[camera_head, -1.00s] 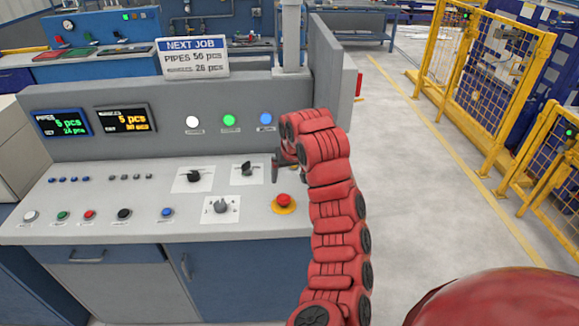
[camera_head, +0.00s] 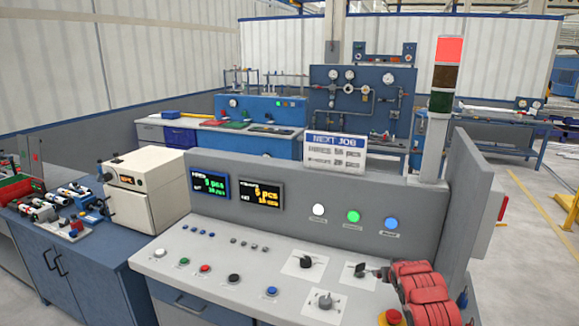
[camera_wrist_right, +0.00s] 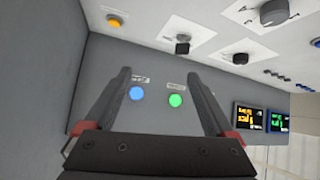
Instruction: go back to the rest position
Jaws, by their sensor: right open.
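My right arm in red cover (camera_head: 428,295) comes in at the lower right of the head view, over the right end of the control panel (camera_head: 215,285). Its dark gripper (camera_head: 374,272) is small there, beside a black selector switch (camera_head: 359,269). In the right wrist view my right gripper (camera_wrist_right: 158,76) is open, with nothing between its fingers. Beyond the fingers are the lit blue button (camera_wrist_right: 137,93) and green button (camera_wrist_right: 176,100) on the upright panel face. My left gripper is not in view.
A red emergency stop (camera_head: 392,317) lies just below the right arm. A signal tower with its red lamp (camera_head: 449,49) lit stands behind the panel. A white box (camera_head: 150,187) and a side bench (camera_head: 85,275) are left. Open floor shows at far right.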

